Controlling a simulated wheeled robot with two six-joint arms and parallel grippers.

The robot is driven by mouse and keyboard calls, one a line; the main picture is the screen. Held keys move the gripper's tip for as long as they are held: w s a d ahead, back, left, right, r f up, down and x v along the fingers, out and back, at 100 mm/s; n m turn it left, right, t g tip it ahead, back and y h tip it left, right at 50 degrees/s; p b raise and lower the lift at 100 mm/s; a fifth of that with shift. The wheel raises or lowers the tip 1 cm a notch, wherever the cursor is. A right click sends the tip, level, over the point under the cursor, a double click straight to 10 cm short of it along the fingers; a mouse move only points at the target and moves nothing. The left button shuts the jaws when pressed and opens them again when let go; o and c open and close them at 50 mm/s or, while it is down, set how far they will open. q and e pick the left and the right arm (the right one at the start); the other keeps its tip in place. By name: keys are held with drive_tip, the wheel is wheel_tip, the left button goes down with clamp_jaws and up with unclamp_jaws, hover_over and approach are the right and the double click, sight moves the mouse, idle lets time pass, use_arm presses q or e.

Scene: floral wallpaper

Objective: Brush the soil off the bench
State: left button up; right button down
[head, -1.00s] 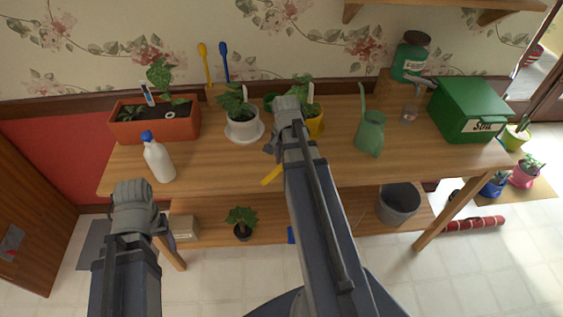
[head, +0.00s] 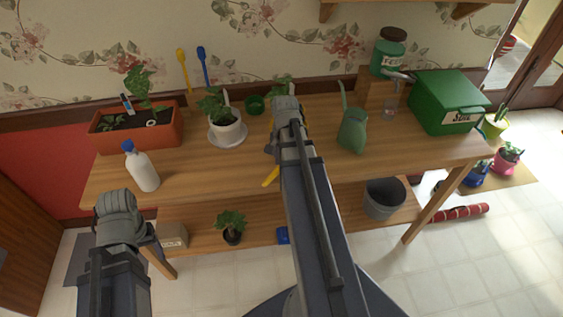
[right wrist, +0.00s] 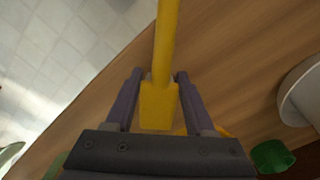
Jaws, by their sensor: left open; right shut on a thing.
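The wooden bench (head: 200,170) runs across the head view. I cannot make out loose soil on its bare top. My right gripper (right wrist: 157,95) is shut on a yellow-handled tool (right wrist: 166,45), held over the bench near its front edge. A yellow end of it (head: 271,177) shows beside my right arm in the head view. Its far end is out of the wrist view, and I see no bristles. My left gripper (head: 116,205) is open and empty in front of the bench's left end; its fingertips are mostly hidden.
On the bench stand a planter (head: 165,132), white bottle (head: 142,168), potted plant on a saucer (head: 228,141), small green pot (head: 254,104), watering can (head: 352,132), spray bottle (head: 390,104) and green soil box (head: 447,100). A grey bucket (head: 384,200) sits below.

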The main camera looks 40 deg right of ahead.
drive_tip(key=shift+s+d, duration=0.35)
drive_tip(key=shift+d, duration=0.25)
drive_tip(key=shift+s+d, duration=0.35)
drive_tip(key=shift+d, duration=0.2)
drive_tip(key=shift+w+a+r, duration=0.1)
drive_tip(key=shift+w+a, duration=0.35)
drive_tip(key=shift+a, duration=0.3)
drive_tip(key=shift+w+a, duration=0.45)
drive_tip(key=shift+a, duration=0.35)
drive_tip(key=shift+w, duration=0.1)
drive_tip(key=shift+w+a, duration=0.35)
drive_tip(key=shift+a, duration=0.3)
drive_tip(key=shift+w+a, duration=0.35)
drive_tip(key=shift+a, duration=0.3)
drive_tip(key=shift+w+a, duration=0.15)
drive_tip(key=shift+a, duration=0.15)
